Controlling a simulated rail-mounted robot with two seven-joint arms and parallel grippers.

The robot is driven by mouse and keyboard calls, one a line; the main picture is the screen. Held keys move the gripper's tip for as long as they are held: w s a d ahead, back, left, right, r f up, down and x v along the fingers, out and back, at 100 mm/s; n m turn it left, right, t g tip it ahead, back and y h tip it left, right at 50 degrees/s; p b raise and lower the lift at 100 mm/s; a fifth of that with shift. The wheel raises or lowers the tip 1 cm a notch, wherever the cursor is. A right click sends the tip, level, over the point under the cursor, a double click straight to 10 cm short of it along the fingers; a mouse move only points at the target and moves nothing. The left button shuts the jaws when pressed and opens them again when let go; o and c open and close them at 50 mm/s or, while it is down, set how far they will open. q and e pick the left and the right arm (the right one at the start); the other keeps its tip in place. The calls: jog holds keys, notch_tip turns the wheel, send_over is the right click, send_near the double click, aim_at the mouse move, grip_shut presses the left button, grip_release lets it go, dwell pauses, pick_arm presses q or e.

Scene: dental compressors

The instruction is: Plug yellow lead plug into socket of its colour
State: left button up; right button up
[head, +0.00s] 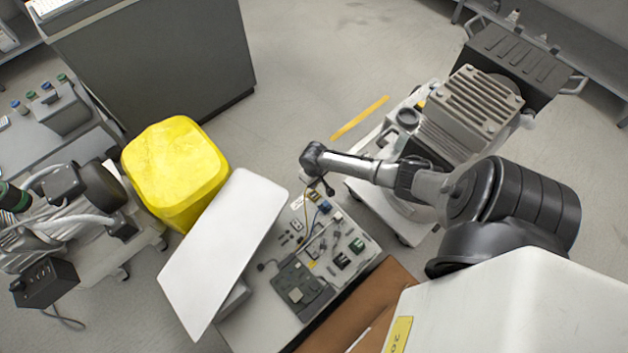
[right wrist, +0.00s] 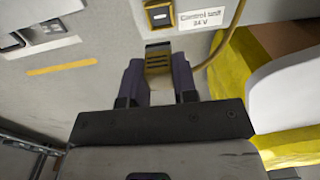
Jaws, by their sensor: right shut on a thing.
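In the right wrist view the yellow lead plug (right wrist: 158,58), with dark ridges, sits between the two dark fingers of my right gripper (right wrist: 158,76), which is shut on it. A yellow-framed socket (right wrist: 160,15) shows just ahead of the plug, beside the label "Control unit 24 V" (right wrist: 202,18). A small gap shows between plug and socket. The yellow lead (right wrist: 222,42) curves up to the right from behind the right finger. In the head view my right gripper (head: 326,187) is over the far edge of the panel (head: 345,222); the plug is too small to tell there. My left gripper is not in view.
A yellow bin (head: 178,172) and a white slanted board (head: 222,245) stand left of the panel. A compressor (head: 470,110) stands behind my right arm. A brown surface (head: 365,300) lies in front. Open floor (head: 300,70) lies beyond.

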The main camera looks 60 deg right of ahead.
jog(key=shift+f+b, duration=1.2)
jog(key=shift+f, duration=0.85)
jog(key=shift+a+f+b, duration=0.1)
jog(key=shift+f+b, duration=0.85)
jog(key=shift+f, duration=0.55)
jog(key=shift+f, duration=0.15)
jog(key=shift+f+p, duration=0.1)
jog(key=shift+p, duration=0.2)
jog(key=shift+f, duration=0.4)
jog(key=shift+f, duration=0.1)
